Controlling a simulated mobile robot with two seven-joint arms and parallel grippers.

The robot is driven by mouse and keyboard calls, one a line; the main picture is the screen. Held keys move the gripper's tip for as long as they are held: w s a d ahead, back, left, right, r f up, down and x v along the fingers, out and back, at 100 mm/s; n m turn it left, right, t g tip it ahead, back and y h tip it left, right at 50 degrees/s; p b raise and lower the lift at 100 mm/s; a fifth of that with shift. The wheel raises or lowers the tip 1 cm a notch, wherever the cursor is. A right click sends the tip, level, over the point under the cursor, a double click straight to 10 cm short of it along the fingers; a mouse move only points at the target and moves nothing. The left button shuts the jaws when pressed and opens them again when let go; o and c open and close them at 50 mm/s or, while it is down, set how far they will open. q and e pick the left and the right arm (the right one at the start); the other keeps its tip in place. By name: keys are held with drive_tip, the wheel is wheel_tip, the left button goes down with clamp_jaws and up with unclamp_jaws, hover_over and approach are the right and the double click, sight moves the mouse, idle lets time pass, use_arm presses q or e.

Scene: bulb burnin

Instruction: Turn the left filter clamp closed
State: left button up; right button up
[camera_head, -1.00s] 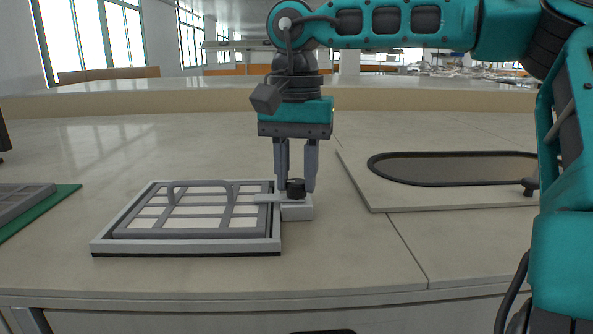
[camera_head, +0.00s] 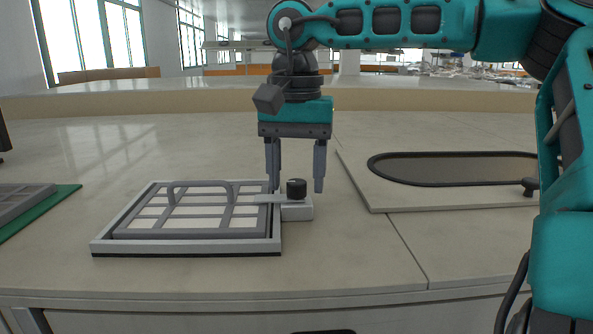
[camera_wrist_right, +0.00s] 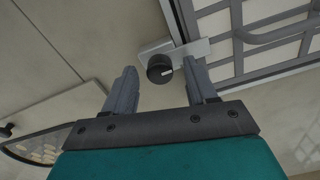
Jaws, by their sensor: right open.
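The filter frame (camera_head: 105,245) lies on the table at left of centre, with a grey grid filter (camera_head: 190,234) and its handle seated in it. The clamp at its right side has a black knob (camera_head: 296,188) on a pale block (camera_head: 298,212), with a flat bar (camera_head: 266,198) reaching left over the filter's edge. My right gripper (camera_head: 297,190) points down with its fingers apart, either side of the knob and not touching it. The right wrist view shows the knob (camera_wrist_right: 160,69) with a white mark, between the open fingers. My left gripper is not in view.
A pale panel (camera_head: 385,203) with a dark oval window (camera_head: 455,168) and a small black knob lies to the right. A green board (camera_head: 68,190) with another grey grid lies at the far left. The table in front of the frame is clear.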

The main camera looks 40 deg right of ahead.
sight(297, 181)
wheel_tip(297, 181, up, 13)
idle(0.6)
drive_tip(key=shift+f, duration=0.1)
idle(0.4)
